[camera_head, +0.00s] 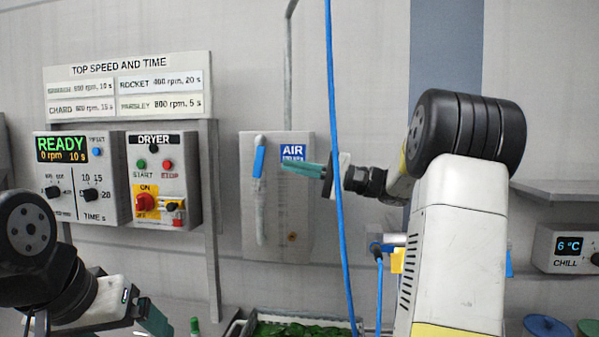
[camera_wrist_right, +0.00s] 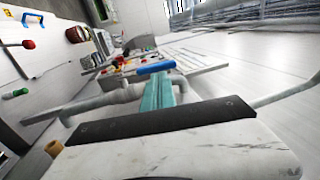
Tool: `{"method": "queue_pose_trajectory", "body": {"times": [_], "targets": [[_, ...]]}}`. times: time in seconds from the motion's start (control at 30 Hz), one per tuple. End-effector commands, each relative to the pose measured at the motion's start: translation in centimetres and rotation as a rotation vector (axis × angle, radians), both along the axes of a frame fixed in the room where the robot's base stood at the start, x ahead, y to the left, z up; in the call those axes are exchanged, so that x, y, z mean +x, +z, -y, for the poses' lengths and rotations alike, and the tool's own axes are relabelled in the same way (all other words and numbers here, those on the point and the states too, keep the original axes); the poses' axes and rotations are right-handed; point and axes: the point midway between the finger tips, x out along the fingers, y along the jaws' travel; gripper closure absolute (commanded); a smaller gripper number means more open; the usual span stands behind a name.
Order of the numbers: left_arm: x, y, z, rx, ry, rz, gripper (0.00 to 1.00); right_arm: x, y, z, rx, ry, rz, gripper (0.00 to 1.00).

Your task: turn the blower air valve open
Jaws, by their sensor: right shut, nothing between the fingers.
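The air valve's blue lever (camera_head: 259,160) points nearly straight up on a grey panel, roughly in line with the pale pipe (camera_head: 260,215) below it. The blue and white AIR label (camera_head: 292,152) is to its right. My right gripper (camera_head: 284,167) is shut and empty, its teal fingertips just right of the lever. In the right wrist view the blue lever (camera_wrist_right: 156,68) shows just beyond the shut teal fingers (camera_wrist_right: 158,95); I cannot tell if they touch. My left gripper (camera_head: 148,318) is low at the left, partly cut off, and its opening is unclear.
The dryer box (camera_head: 163,180) and the READY box (camera_head: 80,177) are to the left. A crate of greens (camera_head: 300,328) lies below. The chill box (camera_head: 568,248) is far right.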

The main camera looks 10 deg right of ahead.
Motion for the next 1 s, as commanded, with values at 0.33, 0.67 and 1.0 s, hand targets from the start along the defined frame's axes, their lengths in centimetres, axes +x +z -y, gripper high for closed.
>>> {"method": "queue_pose_trajectory", "body": {"times": [0.33,0.67,1.0], "targets": [[0.0,0.0,0.0,0.0,0.0,0.0,0.1,1.6,0.8,-4.0,-0.001,0.0,0.0,1.0],[0.0,0.0,0.0,0.0,0.0,0.0,0.1,1.8,0.9,-4.3,-0.001,0.0,-0.001,1.0],[0.0,0.0,0.0,0.0,0.0,0.0,0.1,2.4,1.4,-5.7,-0.093,0.001,-0.039,1.0]]}}
